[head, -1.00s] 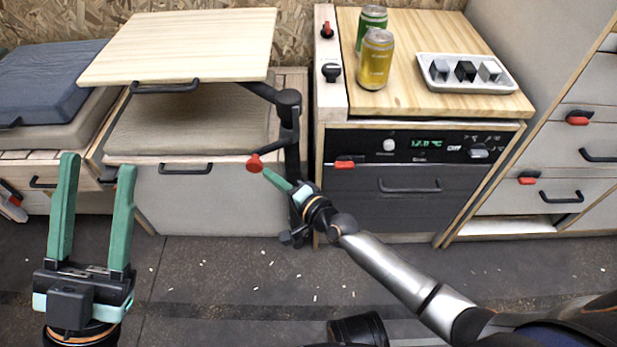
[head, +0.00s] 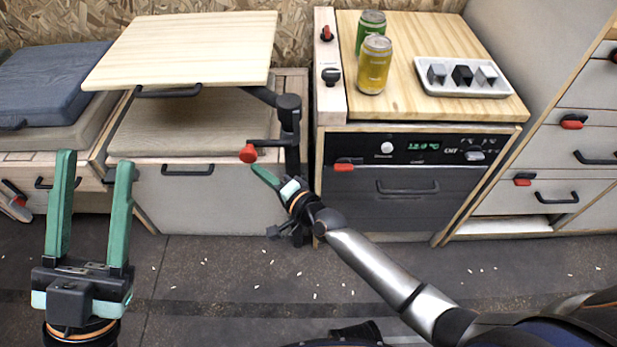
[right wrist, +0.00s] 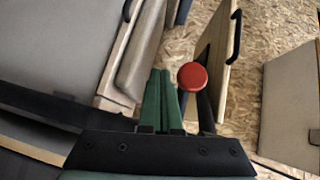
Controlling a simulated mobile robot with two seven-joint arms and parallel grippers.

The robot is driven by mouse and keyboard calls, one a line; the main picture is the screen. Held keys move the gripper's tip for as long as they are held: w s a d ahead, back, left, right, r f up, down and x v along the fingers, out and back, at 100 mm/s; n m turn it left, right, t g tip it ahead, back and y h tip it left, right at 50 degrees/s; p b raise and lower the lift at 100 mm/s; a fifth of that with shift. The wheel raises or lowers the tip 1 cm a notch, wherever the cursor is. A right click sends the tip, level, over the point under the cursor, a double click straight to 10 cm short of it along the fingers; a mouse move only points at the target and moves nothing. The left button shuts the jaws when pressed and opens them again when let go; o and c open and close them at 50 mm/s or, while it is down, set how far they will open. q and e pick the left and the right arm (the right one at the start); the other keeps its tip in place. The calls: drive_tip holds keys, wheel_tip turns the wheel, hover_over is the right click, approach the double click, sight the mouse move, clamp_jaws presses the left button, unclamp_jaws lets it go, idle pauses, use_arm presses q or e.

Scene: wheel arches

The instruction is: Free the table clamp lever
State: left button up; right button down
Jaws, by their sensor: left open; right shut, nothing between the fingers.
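The clamp lever (head: 262,144) is a dark bar with a red knob (head: 249,153) at its left end. It sits on the black jointed arm (head: 288,112) under the pale wooden tabletop (head: 185,50). My right gripper (head: 258,170) is shut and empty just below the red knob. In the right wrist view the knob (right wrist: 193,77) shows just right of the shut green fingertips (right wrist: 162,72); I cannot tell whether they touch. My left gripper (head: 96,158) is open and empty at the lower left, away from the lever.
A pale bench (head: 210,205) with a handle stands behind the lever. To the right is an oven unit (head: 400,190) with two cans (head: 375,64) and a white tray (head: 500,91) on top. The dark floor in front is mostly free.

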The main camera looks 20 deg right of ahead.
idle(0.4)
use_arm(q)
wheel_tip(320, 180, up, 3)
drive_tip(key=p, duration=0.3)
drive_tip(key=shift+a+r+m, duration=0.1)
drive_tip(key=shift+m, duration=0.3)
use_arm(e)
drive_tip(key=v, duration=1.2)
drive_tip(key=shift+s+d, duration=0.2)
drive_tip(key=shift+s, duration=0.05)
use_arm(q)
drive_tip(key=shift+r, duration=0.1)
use_arm(e)
drive_tip(key=shift+r, duration=0.1)
